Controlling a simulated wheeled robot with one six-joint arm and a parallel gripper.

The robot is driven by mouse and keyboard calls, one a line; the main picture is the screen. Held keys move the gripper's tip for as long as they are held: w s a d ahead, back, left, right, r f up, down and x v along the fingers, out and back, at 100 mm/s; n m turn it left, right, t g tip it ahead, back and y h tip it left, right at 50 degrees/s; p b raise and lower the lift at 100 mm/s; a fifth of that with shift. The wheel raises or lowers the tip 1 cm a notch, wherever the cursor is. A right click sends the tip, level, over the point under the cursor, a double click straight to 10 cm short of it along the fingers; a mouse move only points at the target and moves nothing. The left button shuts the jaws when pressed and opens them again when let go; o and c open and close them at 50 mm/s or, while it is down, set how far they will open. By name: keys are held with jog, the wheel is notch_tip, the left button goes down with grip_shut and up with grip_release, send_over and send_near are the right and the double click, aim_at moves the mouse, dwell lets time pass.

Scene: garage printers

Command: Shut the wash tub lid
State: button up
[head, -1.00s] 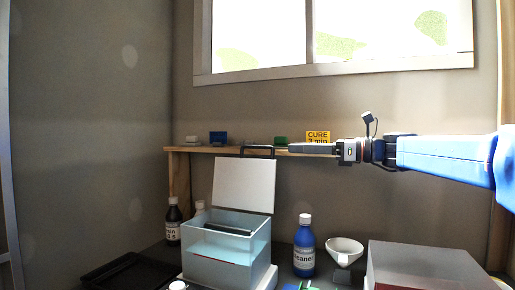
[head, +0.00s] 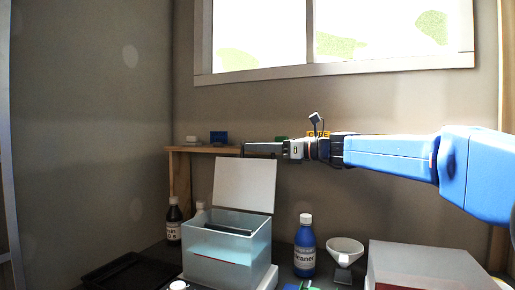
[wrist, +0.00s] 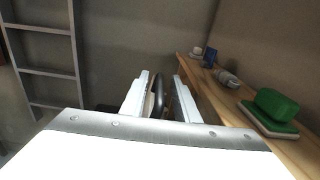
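My gripper (head: 262,148) is level with the lid's top edge, reaching in from the right. In the wrist view my gripper's two fingers (wrist: 160,97) are apart, with the lid's black handle (wrist: 158,92) between them. The handle is nearer the left finger, and a gap shows on the right. In the head view my gripper mostly hides the handle.
A wooden shelf (head: 205,150) with small items runs behind the lid, close to my gripper. A blue cleaner bottle (head: 304,250) and a white funnel (head: 345,247) stand right of the tub. A dark bottle (head: 173,222) and black tray (head: 130,272) are left.

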jog(key=shift+a, duration=0.1)
grip_shut()
